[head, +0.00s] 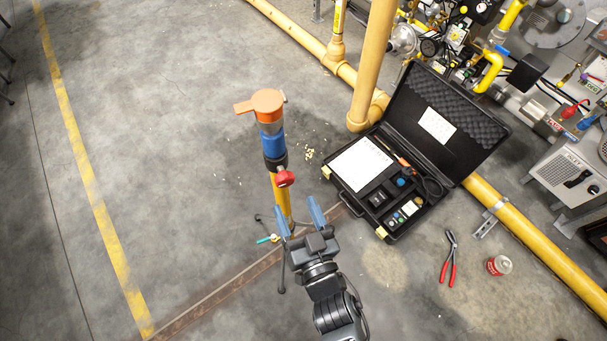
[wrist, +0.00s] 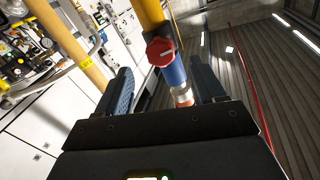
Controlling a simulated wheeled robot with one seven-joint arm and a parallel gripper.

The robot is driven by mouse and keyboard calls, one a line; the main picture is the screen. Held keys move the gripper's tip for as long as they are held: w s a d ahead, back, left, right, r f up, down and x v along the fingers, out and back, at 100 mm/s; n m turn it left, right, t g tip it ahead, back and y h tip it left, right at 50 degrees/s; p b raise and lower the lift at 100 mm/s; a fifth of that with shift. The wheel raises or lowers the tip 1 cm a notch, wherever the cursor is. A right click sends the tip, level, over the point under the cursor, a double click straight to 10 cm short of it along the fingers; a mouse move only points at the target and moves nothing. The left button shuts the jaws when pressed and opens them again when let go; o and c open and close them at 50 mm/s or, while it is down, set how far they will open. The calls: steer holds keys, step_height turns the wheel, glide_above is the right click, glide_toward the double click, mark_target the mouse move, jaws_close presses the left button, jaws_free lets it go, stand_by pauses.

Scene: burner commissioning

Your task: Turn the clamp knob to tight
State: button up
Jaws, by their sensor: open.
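The clamp knob (head: 285,178) is red and sits on the side of an upright stand, at a dark collar between the yellow post (head: 282,196) and a blue section (head: 273,142). An orange cap with a flat tab (head: 264,102) tops the stand. In the wrist view the knob (wrist: 160,51) shows a pale line on its face, lying nearly level. My gripper (head: 298,214) is open and empty, below the knob in the head view. In the wrist view its two blue fingers (wrist: 160,66) lie either side of the knob's line, apart from it.
An open black case (head: 340,184) with instruments lies right of the stand. Red-handled pliers (head: 449,258) and a red can (head: 499,265) lie on the floor further right. Yellow pipes (head: 545,247) run behind. The floor at left is clear.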

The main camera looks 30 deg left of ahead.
mark_target(286, 185)
steer(key=x, duration=0.7)
steer(key=shift+w+a, duration=0.2)
steer(key=c, duration=1)
steer(key=shift+m, duration=0.5)
steer(key=shift+c, duration=0.2)
steer(key=shift+s, duration=0.1)
steer(key=o, duration=1)
steer(key=shift+o, duration=0.2)
steer(key=v, duration=0.7)
steer(key=shift+s+d, duration=0.2)
steer(key=shift+d, duration=0.15)
